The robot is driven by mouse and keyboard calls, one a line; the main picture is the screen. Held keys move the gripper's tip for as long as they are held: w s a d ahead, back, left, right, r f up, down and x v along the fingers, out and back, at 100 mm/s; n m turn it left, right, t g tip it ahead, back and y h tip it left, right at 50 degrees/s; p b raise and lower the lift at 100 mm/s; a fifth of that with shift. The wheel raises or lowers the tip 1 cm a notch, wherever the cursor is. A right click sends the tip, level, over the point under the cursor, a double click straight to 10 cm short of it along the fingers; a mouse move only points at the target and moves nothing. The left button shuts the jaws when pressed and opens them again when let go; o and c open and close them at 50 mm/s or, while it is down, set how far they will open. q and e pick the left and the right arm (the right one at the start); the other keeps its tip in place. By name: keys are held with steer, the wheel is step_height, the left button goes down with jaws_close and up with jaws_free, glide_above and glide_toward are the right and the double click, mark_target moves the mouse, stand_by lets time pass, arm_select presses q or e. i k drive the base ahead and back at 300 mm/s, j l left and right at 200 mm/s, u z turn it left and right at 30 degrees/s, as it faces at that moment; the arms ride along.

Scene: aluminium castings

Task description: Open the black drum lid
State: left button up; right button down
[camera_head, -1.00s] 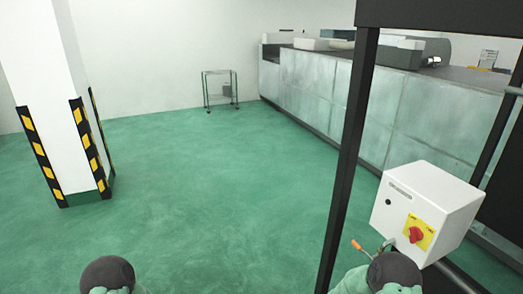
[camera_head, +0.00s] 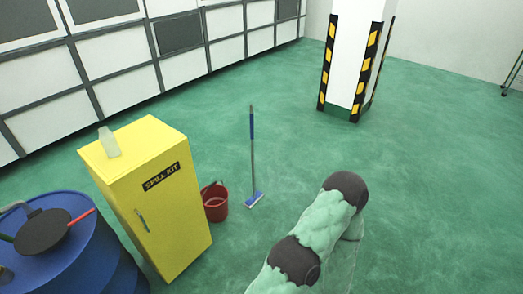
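A blue drum (camera_head: 85,262) stands at the lower left, cut off by the picture edge. On its top is a round black lid (camera_head: 43,232). It looks shut, though the angle makes this hard to tell. A thin red bar (camera_head: 82,217) sticks out by the lid's right side, and a grey curved pipe or handle shows behind it. One of my arms, green-sleeved with dark joints, comes up from the bottom middle, well right of the drum. Neither of my grippers is in view.
A yellow spill kit cabinet (camera_head: 165,205) stands right beside the drum, with a small pale object (camera_head: 108,142) on top. A red bucket (camera_head: 215,203) and a blue-handled mop (camera_head: 252,160) stand right of it. A striped pillar (camera_head: 352,55) is farther back. Green floor is clear at right.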

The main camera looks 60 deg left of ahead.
mark_target(40, 234)
steer(key=u, duration=3.6)
